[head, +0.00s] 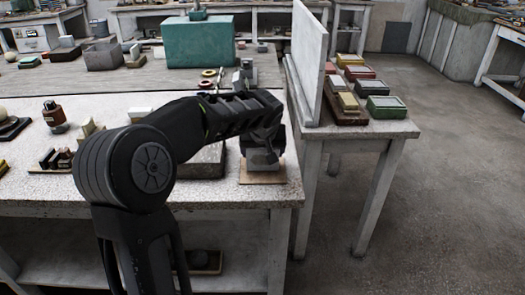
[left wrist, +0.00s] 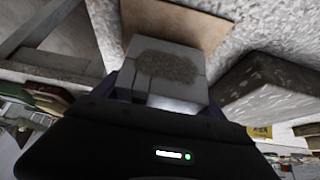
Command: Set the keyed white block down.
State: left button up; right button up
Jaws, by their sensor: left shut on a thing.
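The white block (left wrist: 170,72) is pale, with a rough grey-brown patch on its face in the left wrist view. My left gripper (head: 264,156) is shut on it, with a finger on either side. In the head view the lower part of the block (head: 264,167) shows under the gripper, over a thin tan board (head: 245,178) near the front right corner of the speckled table. The board (left wrist: 165,20) also shows beyond the block in the left wrist view. I cannot tell whether block and board touch. The key shape cannot be made out. My right gripper is not in view.
A grey slab (left wrist: 265,85) stands close beside the block; in the head view my arm partly covers it (head: 208,163). An upright white panel (head: 309,60) and a side table (head: 350,130) with small coloured boxes stand to the right. A teal box (head: 200,42) is farther back.

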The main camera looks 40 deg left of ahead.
pick_arm(q)
jog(key=shift+r+b, duration=0.1)
jog(key=shift+b, duration=0.35)
dwell(0.9)
jog(key=shift+f+b, duration=0.7)
jog(key=o, duration=1.6)
jog(key=shift+c, duration=0.2)
jog(key=shift+o, duration=1.1)
jog(key=shift+f, duration=0.1)
jog(key=shift+r+p, duration=1.2)
jog(key=shift+r, duration=0.9)
